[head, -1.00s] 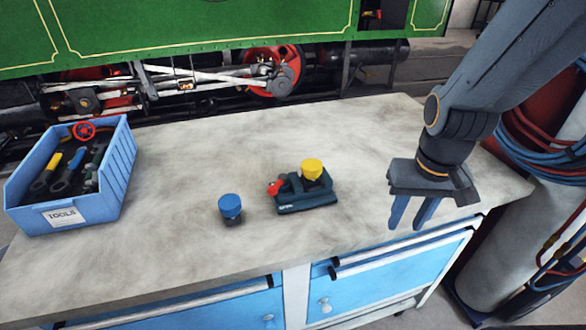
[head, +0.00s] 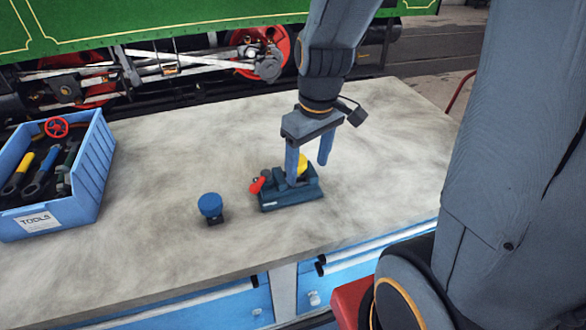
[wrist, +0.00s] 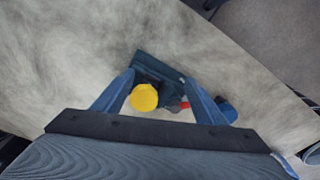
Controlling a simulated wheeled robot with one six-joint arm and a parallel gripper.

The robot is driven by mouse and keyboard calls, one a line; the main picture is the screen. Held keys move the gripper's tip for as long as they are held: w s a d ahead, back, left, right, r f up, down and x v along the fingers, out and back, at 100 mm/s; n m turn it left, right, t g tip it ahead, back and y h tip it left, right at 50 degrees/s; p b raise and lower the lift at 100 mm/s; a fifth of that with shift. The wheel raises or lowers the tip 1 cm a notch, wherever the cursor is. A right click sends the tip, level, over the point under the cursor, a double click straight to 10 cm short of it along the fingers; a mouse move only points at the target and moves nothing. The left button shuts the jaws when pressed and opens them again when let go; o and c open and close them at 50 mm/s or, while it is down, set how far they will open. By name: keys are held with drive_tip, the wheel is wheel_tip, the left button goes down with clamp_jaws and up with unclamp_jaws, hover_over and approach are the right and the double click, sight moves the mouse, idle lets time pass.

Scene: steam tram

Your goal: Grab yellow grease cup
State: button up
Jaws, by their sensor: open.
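The yellow grease cup (wrist: 144,97) sits on a dark teal holder (head: 292,203) with a red knob (head: 257,185) on the bench. In the head view the cup (head: 303,163) is partly hidden behind a finger of my gripper (head: 308,168). My gripper is open, with its blue fingers pointing down above the holder. In the wrist view the cup shows between the fingers (wrist: 165,90), nearer the left one. I cannot tell whether a finger touches it.
A blue-capped cup (head: 211,207) stands on the bench left of the holder. A blue tool bin (head: 92,175) with several tools stands at the left. The bench top (head: 180,150) is clear behind the holder. A green tram (head: 150,22) stands beyond the bench.

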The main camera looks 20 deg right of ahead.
drive_tip(key=w+r+n, duration=0.1)
drive_tip(key=w+n, duration=0.1)
drive_tip(key=n, duration=0.1)
drive_tip(key=w+n+p, duration=0.1)
drive_tip(key=w+n, duration=0.2)
drive_tip(key=w+r+n+y+p, duration=0.1)
drive_tip(key=w+n, duration=0.1)
drive_tip(key=shift+w+d+r+n, duration=0.15)
drive_tip(key=shift+d+r+n, duration=0.05)
drive_tip(key=shift+r+n, duration=0.2)
drive_tip(key=shift+a+f+p, duration=0.15)
drive_tip(key=shift+f+p, duration=0.2)
drive_tip(key=shift+f, duration=0.9)
drive_tip(key=p, duration=0.2)
hover_over(300, 176)
drive_tip(key=w, duration=0.2)
wheel_tip(300, 176, down, 4)
drive_tip(key=shift+s+a+f, duration=0.1)
drive_tip(key=shift+a, duration=0.05)
drive_tip(key=shift+a+f, duration=0.1)
drive_tip(key=shift+f, duration=0.5)
drive_tip(key=c, duration=1.4)
drive_tip(key=shift+r, duration=0.1)
